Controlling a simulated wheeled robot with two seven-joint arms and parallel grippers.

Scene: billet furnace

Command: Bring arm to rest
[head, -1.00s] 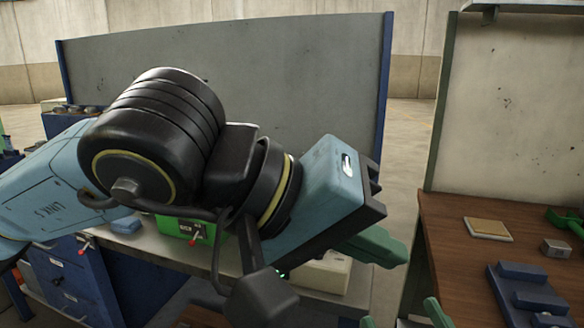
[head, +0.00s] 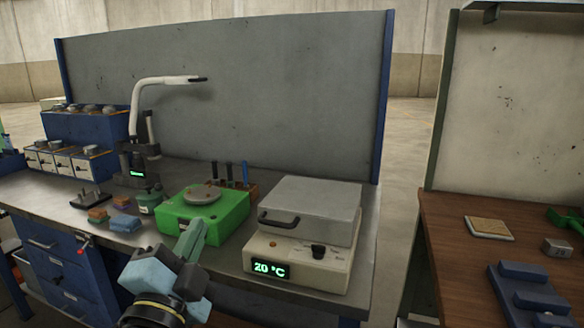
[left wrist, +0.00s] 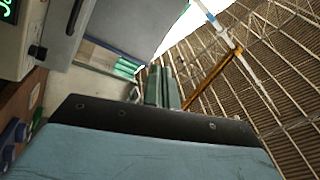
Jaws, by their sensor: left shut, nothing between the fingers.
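My left gripper (head: 194,238) is in the lower left of the head view, in front of the workbench (head: 225,262). Its green fingers are together, with nothing between them, and point up toward the green device. They also show closed in the left wrist view (left wrist: 161,87), above the dark edge of the gripper body. My right gripper is not in view.
A green device (head: 225,222) and a furnace (head: 300,262) reading 20 °C, with a grey lid (head: 312,205), stand on the bench. A white curved-arm stand (head: 137,125) rises behind. A wooden table (head: 450,245) is at right, past a gap.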

